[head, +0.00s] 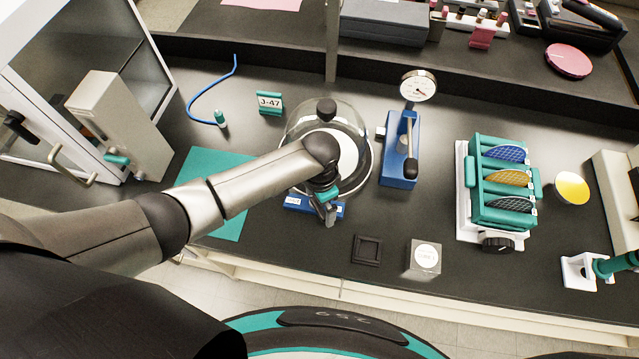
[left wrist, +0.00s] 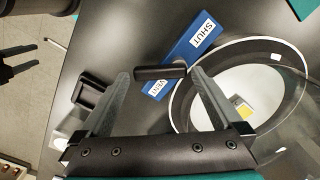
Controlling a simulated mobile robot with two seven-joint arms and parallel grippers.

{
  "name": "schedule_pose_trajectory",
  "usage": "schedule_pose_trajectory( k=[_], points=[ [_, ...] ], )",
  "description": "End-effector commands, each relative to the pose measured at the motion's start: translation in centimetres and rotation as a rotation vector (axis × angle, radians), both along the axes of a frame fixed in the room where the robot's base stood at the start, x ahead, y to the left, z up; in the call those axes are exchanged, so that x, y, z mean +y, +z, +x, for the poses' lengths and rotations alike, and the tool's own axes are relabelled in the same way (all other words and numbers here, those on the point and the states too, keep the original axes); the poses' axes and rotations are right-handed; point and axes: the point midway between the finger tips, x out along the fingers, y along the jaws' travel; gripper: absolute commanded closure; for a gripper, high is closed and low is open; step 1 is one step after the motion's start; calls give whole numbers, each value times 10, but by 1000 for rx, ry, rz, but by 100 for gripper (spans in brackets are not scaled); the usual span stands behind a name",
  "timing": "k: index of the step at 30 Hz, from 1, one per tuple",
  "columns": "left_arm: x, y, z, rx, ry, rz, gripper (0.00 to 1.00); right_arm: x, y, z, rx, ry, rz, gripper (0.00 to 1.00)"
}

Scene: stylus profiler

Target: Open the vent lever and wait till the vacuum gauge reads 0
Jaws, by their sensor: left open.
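The vent lever's black handle (left wrist: 160,72) lies across its blue plate between the SHUT and VENT labels in the left wrist view. The blue plate (left wrist: 190,50) also shows in the head view (head: 295,203), at the front of the glass bell jar. My left gripper (head: 328,218) is over the plate. In the left wrist view its fingers (left wrist: 160,80) are open, one on each side of the handle; contact cannot be told. The vacuum gauge (head: 418,87) tops a blue stand; its reading is too small to tell. Two parted dark prongs (left wrist: 18,65) look like my right gripper.
The bell jar (head: 360,150) stands close to my left gripper. A black square holder (head: 367,250) and a clear box (head: 425,257) are at the front edge. A teal wafer rack (head: 476,200) stands to the right. A teal mat (head: 228,225) lies left under my arm.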

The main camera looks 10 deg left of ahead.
Motion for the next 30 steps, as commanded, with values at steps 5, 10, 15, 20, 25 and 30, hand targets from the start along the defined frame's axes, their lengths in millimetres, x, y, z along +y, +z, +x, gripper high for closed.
schedule_pose_trajectory(
  k=[5, 10, 15, 20, 25, 30],
  points=[
    [1, 19, 0, -3, -2, -1, 0, 0, -3, 0, 0, 0, 0, 50],
    [0, 50, 1, -4, -1, -2, 0, 0, -2, 0, 0, 0, 0, 50],
    [0, 84, 2, -6, 0, -4, 0, 0, -2, 0, 0, 0, 0, 50],
    [0, 115, 1, -6, 1, -3, 0, 0, -2, 0, 0, 0, 0, 50],
    [0, 137, 1, -4, 1, -2, 0, 0, -2, 0, 0, 0, 0, 50],
    [1, 146, 1, -3, 3, 0, 0, 0, -2, 0, 0, 0, 0, 50]
  ],
)
